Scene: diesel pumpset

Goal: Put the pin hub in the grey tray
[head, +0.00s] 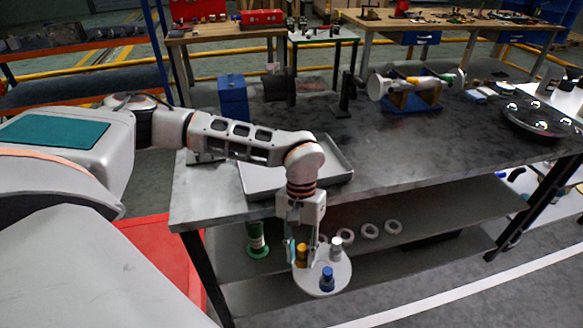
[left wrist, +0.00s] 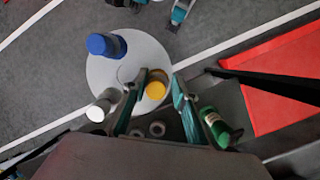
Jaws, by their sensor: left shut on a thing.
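The pin hub (head: 322,276) is a white disc with a yellow, a blue and a pale grey pin standing on it. My left gripper (head: 304,246) points down and is shut on the hub, holding it in the air in front of the bench's front edge. In the left wrist view the hub (left wrist: 128,62) shows with the yellow pin between the fingers of my left gripper (left wrist: 155,100). The grey tray (head: 262,182) lies on the bench behind my left forearm, which hides part of it. My right gripper (left wrist: 155,8) shows partly at the top of the wrist view, fingers apart.
The bench top (head: 410,150) is clear right of the tray. A blue box (head: 233,98) and a shaft on a blue stand (head: 411,104) stand farther back. The lower shelf holds a green bottle-like part (head: 257,241) and several pale rings (head: 370,231).

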